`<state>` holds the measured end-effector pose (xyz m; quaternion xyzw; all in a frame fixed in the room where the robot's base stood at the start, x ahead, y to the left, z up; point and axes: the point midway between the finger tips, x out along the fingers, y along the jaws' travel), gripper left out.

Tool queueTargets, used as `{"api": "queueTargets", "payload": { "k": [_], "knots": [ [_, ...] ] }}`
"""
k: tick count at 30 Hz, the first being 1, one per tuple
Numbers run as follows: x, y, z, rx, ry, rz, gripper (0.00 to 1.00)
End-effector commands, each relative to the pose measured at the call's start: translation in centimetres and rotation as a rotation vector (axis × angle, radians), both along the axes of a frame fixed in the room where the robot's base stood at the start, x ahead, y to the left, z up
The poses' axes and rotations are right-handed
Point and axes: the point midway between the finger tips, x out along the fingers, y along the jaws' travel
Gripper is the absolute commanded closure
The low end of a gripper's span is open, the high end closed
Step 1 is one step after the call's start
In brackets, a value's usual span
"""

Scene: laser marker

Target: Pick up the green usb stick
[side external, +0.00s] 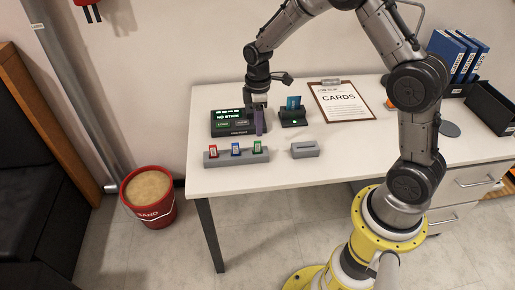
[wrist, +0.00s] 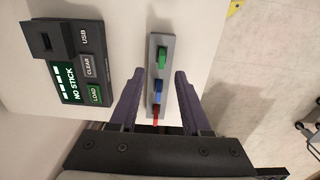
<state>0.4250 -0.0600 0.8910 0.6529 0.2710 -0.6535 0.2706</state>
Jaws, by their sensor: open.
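The green usb stick (side external: 257,146) stands at the right end of a grey holder (side external: 243,156) on the white table, beside a blue stick (side external: 235,149) and a red stick (side external: 213,151). In the wrist view the green stick (wrist: 162,59) is farthest from my gripper, past the blue stick (wrist: 158,87) and the red stick (wrist: 155,112). My gripper (wrist: 159,72) is open and empty, its fingers on either side of the holder's line in that view. In the side view my gripper (side external: 259,121) is above the table, behind the holder, in front of the black marker unit.
The black unit (side external: 231,122) reads "NO STICK" and has LOAD and CLEAR buttons. A small card reader (side external: 292,115) holds a blue card. A grey slotted block (side external: 305,150) lies right of the holder. A clipboard (side external: 340,101) lies at the back.

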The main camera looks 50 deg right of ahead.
Motion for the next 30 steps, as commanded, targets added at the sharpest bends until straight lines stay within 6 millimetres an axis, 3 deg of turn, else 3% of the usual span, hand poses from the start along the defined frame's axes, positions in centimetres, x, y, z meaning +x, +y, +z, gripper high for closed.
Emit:
{"api": "queueTargets", "payload": {
  "k": [3,11,19,29,30],
  "knots": [
    [0.0,0.0,-1.8,0.001,0.002,0.000,0.53],
    [-0.1,0.1,-3.6,0.000,0.001,0.000,0.53],
    [-0.1,0.4,-7.2,0.000,0.001,0.000,0.53],
    [-0.1,0.4,-7.9,0.000,-0.001,0.000,0.53],
    [-0.1,0.4,-7.9,0.000,-0.001,0.000,0.58]
  ]
}}
